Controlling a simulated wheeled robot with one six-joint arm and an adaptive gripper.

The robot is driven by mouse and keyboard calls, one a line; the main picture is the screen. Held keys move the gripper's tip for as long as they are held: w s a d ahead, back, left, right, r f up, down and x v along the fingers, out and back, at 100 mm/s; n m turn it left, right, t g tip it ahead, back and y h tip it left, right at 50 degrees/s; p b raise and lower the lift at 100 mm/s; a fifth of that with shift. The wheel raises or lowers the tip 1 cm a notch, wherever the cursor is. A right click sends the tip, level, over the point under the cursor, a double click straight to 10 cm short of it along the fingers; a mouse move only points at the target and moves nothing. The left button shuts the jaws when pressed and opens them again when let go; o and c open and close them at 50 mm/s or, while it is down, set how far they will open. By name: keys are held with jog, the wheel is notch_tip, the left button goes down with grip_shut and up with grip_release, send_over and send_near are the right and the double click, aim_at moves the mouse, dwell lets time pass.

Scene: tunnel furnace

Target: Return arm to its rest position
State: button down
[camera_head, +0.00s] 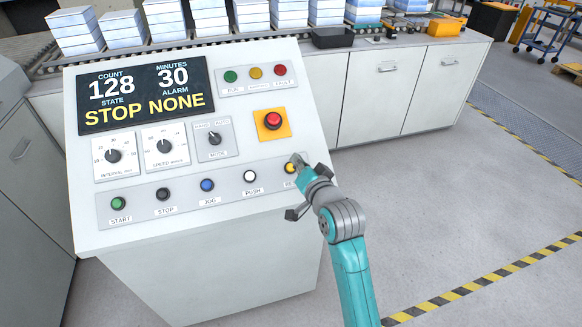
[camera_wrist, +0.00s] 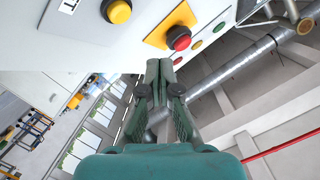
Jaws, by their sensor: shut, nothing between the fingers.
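My gripper (camera_head: 299,161) is at the lower right of the sloped control panel (camera_head: 150,220), close to the yellow button (camera_head: 291,168) whose label starts with RE. The arm comes up from the bottom right and partly hides that label. In the wrist view my gripper (camera_wrist: 160,70) is shut with nothing between its fingers. The yellow button (camera_wrist: 117,11) shows there at the upper left, apart from the fingertips. The red button (camera_wrist: 178,38) on its yellow plate lies just beyond the tips. Whether anything is touched cannot be told from the head view.
The display (camera_head: 146,95) reads STOP, alarm NONE. Other buttons and dials fill the panel. Behind it, stacks (camera_head: 75,30) stand on a roller conveyor above white cabinets (camera_head: 395,85). Open floor (camera_head: 440,200) with striped tape lies to the right; a blue cart (camera_head: 545,30) stands far back.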

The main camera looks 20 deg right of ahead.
dwell(0.4)
jog(key=s+f+n+h, duration=0.1)
jog(key=s+f+n, duration=0.1)
jog(key=s+f, duration=0.8)
jog(key=s+f+n, duration=0.1)
jog(key=s+f, duration=0.5)
jog(key=s, duration=0.8)
jog(key=s+r+n, duration=0.2)
jog(key=s, duration=1.2)
jog(key=s+r+n+g, duration=0.1)
jog(key=s+n, duration=0.1)
jog(key=s, duration=1.2)
jog(key=shift+r+n, duration=0.3)
jog(key=shift+r, duration=0.1)
jog(key=shift+a, duration=0.1)
